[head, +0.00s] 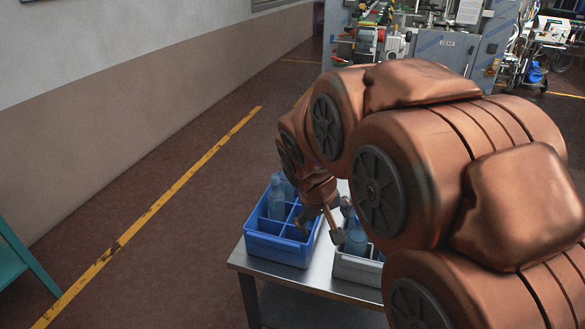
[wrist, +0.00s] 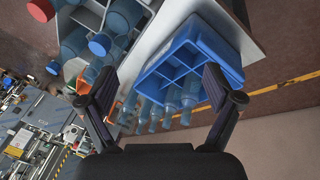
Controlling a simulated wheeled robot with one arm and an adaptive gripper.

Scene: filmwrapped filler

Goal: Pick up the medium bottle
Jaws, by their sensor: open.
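Translucent blue bottles stand in two crates. In the head view one bottle (head: 276,203) stands in a compartment of the blue crate (head: 277,250), with another partly behind it. A further bottle (head: 356,240) stands in the grey crate (head: 357,269), partly hidden by my arm. I cannot tell which is the medium bottle. My gripper (head: 320,228) is open above the gap between the crates. In the wrist view my open gripper (wrist: 156,82) has its fingers spread, with nothing held. The blue crate (wrist: 219,48) and several slim bottles (wrist: 172,101) show between and beyond the fingers.
The crates stand on a metal table (head: 243,258). Larger bottles with a blue cap (wrist: 100,44) and red caps show at upper left in the wrist view. A wall (head: 100,120) and a yellow floor line (head: 180,187) lie left. Machinery (head: 440,50) stands behind.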

